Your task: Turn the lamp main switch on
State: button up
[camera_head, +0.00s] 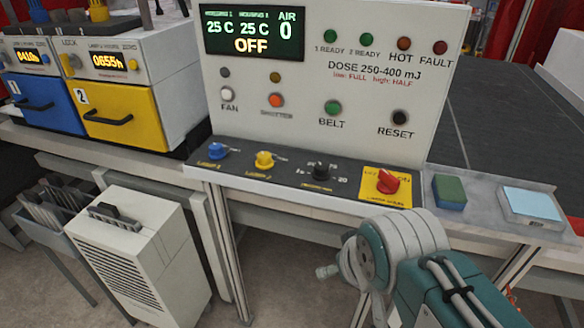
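A red rotary knob (387,182) sits on a yellow plate (405,198) at the right end of the dark sloped lower strip of the control panel (330,110). The plate's lettering is too small to read for sure. The knob's handle is turned slantwise. The panel display (253,32) reads 25 C, 25 C, AIR 0 and OFF. My teal and grey arm is folded at the bottom right, in front of and below the panel, apart from the red knob. I cannot make out my gripper's fingers in this view.
On the strip are a blue knob (218,151), a yellow knob (264,160) and a black knob (320,170). Above are FAN, BELT and RESET buttons. A green block (449,192) and a pale blue pad (532,203) lie right of the strip. A white unit (137,253) stands on the floor.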

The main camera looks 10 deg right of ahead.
aim_at(388, 184)
jog(key=i+z, duration=0.15)
jog(key=z, duration=0.2)
jog(key=i+z, duration=0.3)
jog(key=j+z, duration=0.1)
jog(key=z, duration=0.25)
